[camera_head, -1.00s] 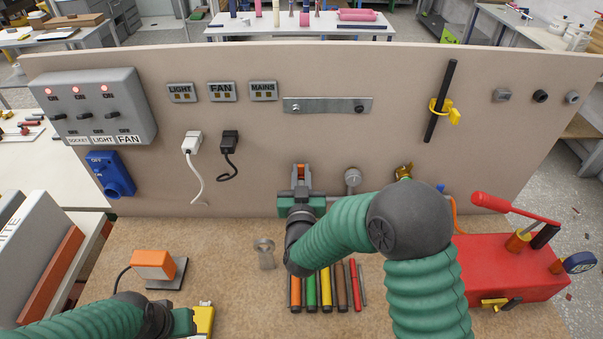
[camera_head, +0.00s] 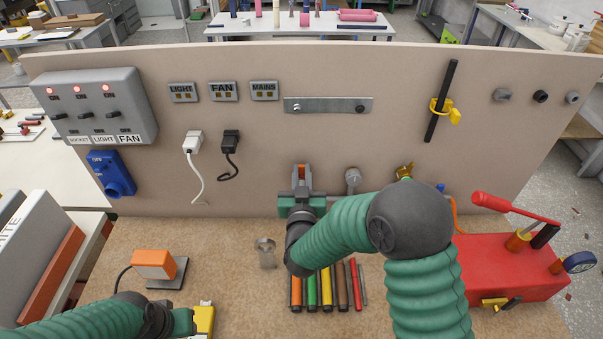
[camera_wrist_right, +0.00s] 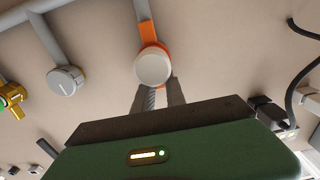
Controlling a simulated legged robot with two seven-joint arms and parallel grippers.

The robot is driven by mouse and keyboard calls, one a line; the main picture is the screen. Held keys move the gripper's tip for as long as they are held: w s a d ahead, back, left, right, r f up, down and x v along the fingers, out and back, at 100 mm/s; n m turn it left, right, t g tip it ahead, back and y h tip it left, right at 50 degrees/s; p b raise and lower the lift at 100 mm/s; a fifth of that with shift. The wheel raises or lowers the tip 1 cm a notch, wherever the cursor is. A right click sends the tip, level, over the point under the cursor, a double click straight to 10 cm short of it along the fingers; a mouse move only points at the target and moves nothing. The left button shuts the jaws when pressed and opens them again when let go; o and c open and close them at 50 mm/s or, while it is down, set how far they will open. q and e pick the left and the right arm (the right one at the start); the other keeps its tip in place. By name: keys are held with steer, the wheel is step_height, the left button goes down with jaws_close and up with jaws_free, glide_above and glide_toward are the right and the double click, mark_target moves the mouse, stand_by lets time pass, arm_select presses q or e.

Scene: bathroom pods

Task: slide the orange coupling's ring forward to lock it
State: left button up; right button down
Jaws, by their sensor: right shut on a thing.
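The orange coupling (camera_head: 301,168) is on the upright beige panel, low in the middle, mostly hidden by my right gripper (camera_head: 301,180) in the head view. In the right wrist view, its orange part (camera_wrist_right: 147,31) sits on a grey pipe, with a round pale end (camera_wrist_right: 153,67) facing the camera. My right gripper (camera_wrist_right: 160,88) is shut on the coupling, with a finger on each side below the pale end. The contact is partly hidden, and I cannot tell the ring's exact position. My left gripper (camera_head: 187,321) is low at the left, its fingertips unclear.
A grey round fitting (camera_head: 353,179) and a brass valve (camera_head: 404,171) are to the right of the coupling. Several coloured sticks (camera_head: 326,290) lie below my right arm. A red pump box (camera_head: 510,268) stands right, an orange pedal (camera_head: 153,265) left. A yellow object (camera_head: 204,320) is beside my left gripper.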

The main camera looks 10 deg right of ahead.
steer(key=shift+s, duration=0.1)
arm_select(q)
steer(key=shift+w+f+b, duration=0.1)
steer(key=shift+f+b, duration=0.3)
arm_select(e)
steer(key=shift+s+a+f, duration=0.15)
steer(key=shift+s+a, duration=0.05)
steer(key=shift+s, duration=0.4)
arm_select(q)
steer(key=shift+w, duration=0.1)
arm_select(e)
steer(key=c, duration=1.8)
jaws_free()
arm_select(q)
steer(key=shift+s+r, duration=0.15)
steer(key=shift+s, duration=0.15)
arm_select(e)
steer(key=o, duration=0.4)
steer(key=shift+s+r, duration=0.2)
steer(key=shift+s, duration=0.1)
steer(key=shift+o, duration=0.2)
steer(key=shift+w+f, duration=0.1)
